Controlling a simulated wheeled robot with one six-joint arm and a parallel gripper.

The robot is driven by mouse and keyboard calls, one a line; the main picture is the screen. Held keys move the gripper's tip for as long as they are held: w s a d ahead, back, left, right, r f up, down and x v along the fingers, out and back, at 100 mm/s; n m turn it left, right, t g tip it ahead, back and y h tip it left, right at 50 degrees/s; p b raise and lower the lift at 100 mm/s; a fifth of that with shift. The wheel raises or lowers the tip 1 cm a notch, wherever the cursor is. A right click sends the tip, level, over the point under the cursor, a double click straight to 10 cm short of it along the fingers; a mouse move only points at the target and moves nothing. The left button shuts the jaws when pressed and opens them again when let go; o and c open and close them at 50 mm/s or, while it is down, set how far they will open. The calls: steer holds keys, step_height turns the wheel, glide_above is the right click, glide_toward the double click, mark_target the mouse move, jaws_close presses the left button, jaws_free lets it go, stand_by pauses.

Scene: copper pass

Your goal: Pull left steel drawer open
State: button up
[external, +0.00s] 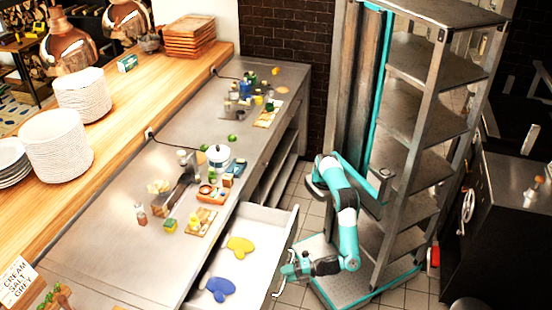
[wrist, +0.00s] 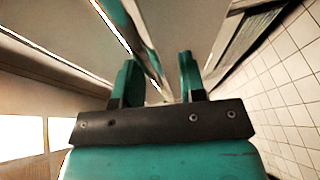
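The steel drawer (external: 262,216) under the counter stands pulled out, and its inside shows. A yellow mitt-like piece (external: 240,245) and a blue one (external: 220,289) lie in it. My gripper (external: 283,268) is low beside the drawer's front edge, at its outer side. In the wrist view my gripper's two teal fingers (wrist: 160,78) stand apart with a visible gap. A pale edge with a thin bar (wrist: 112,25) runs down toward that gap. I cannot tell whether the fingers touch the bar.
The steel counter (external: 120,248) carries a white pot (external: 217,155), food boards and small bottles. A tall steel shelf rack (external: 430,120) stands right behind my arm. Tiled floor (external: 300,222) shows between counter and base. A dark oven unit (external: 505,215) is at far right.

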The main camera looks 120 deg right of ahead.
steer(key=s+a+r+p, duration=0.1)
steer(key=s+r+p, duration=0.3)
steer(key=r+p, duration=0.4)
steer(key=p, duration=0.5)
steer(key=shift+s+a+p, duration=0.25)
steer(key=shift+a+p, duration=0.05)
steer(key=shift+a, duration=0.1)
